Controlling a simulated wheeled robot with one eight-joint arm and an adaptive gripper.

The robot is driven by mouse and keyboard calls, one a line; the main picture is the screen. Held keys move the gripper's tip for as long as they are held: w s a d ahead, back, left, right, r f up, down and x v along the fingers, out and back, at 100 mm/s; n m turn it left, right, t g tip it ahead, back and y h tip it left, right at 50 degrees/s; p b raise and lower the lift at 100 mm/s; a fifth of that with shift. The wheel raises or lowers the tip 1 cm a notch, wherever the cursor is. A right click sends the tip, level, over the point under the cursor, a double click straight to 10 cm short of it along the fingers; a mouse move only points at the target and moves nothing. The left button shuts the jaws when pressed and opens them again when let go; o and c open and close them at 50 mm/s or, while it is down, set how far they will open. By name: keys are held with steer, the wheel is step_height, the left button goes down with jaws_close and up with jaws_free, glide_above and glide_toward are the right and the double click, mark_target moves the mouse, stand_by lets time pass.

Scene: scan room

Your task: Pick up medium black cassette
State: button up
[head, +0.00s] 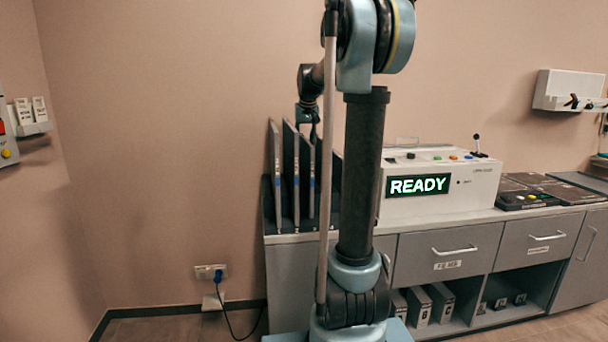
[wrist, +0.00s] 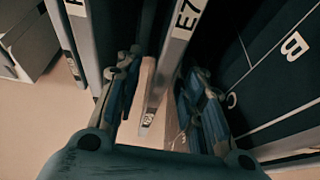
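Several dark upright cassettes with pale edges stand in a black rack (head: 270,212) on the left end of the counter. In the head view they include a left cassette (head: 275,175), a middle one (head: 291,178) and a shorter right one (head: 307,182). My gripper (head: 312,136) is over the upper part of this group, partly hidden by my arm. In the wrist view my gripper (wrist: 160,100) is open, with fingers on either side of a cassette edge labelled E7 (wrist: 183,28). Firm contact does not show. Which cassette is the medium one is unclear.
Another cassette edge (wrist: 82,25) stands left of the fingers, and a dark panel marked B (wrist: 275,70) is close on the right. A control box reading READY (head: 440,190) stands on the counter (head: 400,222) right of the rack. The wall is close behind.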

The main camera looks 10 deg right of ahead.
steer(key=x, duration=0.4)
steer(key=shift+w+f, duration=0.1)
jaws_close()
